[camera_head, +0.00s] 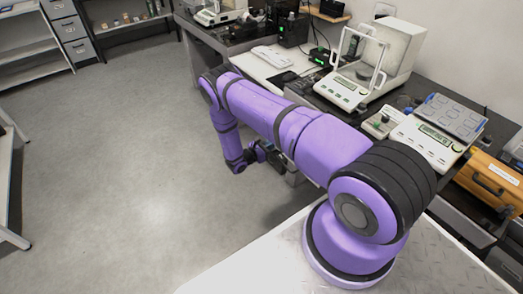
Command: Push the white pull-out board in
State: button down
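The white pull-out board (250,69) shows as a pale flat surface at the front of the dark weighing tables, upper middle of the head view. White papers or a pad and a dark flat item lie on or beside it. My purple arm covers its near part, so its front edge is only partly seen. My gripper (275,158) is a small dark shape below my forearm, beside the front of the table and lower than its top. It is apart from the visible part of the board. Its fingers are too small and dark to read.
Balances (345,88) and a second scale (428,138) stand on the dark table at right. An orange case (490,180) is at far right. Shelves (25,45) and grey drawers (72,30) stand at the back left. The grey floor (120,170) at left is clear.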

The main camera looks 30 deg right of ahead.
jog(key=d, duration=2.2)
jog(key=shift+w, duration=0.35)
